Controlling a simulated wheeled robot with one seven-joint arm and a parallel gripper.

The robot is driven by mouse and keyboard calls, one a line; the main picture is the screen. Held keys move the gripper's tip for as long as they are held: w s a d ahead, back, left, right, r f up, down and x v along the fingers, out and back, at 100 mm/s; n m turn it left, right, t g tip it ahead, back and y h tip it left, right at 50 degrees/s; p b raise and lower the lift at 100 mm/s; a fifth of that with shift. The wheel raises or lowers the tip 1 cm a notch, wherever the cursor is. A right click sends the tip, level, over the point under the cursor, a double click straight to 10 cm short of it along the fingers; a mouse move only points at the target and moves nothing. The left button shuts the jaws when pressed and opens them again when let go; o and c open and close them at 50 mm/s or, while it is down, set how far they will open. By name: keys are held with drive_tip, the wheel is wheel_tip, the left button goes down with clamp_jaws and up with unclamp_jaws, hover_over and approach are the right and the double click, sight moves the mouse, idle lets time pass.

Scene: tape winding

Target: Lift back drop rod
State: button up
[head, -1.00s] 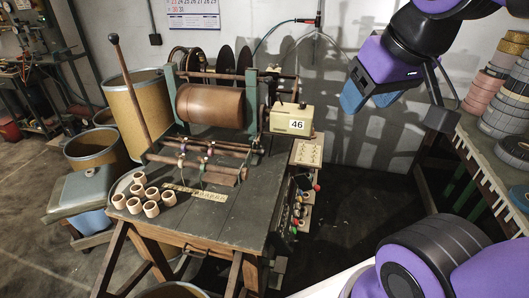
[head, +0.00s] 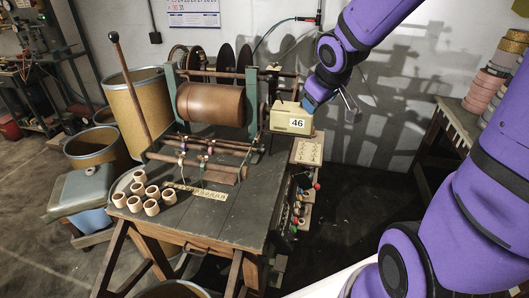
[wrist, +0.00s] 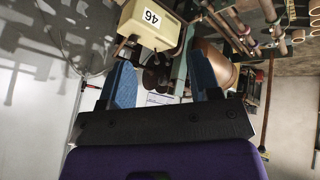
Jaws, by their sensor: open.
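The winding machine has a copper-brown drum (head: 210,104) with a thin horizontal rod (head: 232,75) above and behind it. Paired brown rods (head: 200,143) run across the front, below the drum. I cannot tell for certain which rod is the back drop rod. The counter box (wrist: 152,25) and drum (wrist: 216,62) show beyond the fingers.
A tall ball-topped lever (head: 128,90) rises left of the drum. Several cream rings (head: 139,190) lie on the green table (head: 215,220). A side bench (head: 455,117) with tape rolls stands at the right. The wall is behind the machine.

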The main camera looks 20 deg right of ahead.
drive_tip(key=w+d+f+n+y, duration=0.1)
drive_tip(key=w+f, duration=0.3)
drive_tip(key=f, duration=0.2)
drive_tip(key=w+f+n+y, duration=0.1)
drive_tip(key=w+f+y, duration=0.15)
drive_tip(key=f, duration=0.35)
drive_tip(key=t+y, duration=0.5)
drive_tip(key=y, duration=0.1)
approach(264, 150)
drive_tip(key=x, duration=1)
drive_tip(key=shift+d+f, duration=0.1)
drive_tip(key=shift+f, duration=0.25)
clamp_jaws()
drive_tip(key=shift+r, duration=0.1)
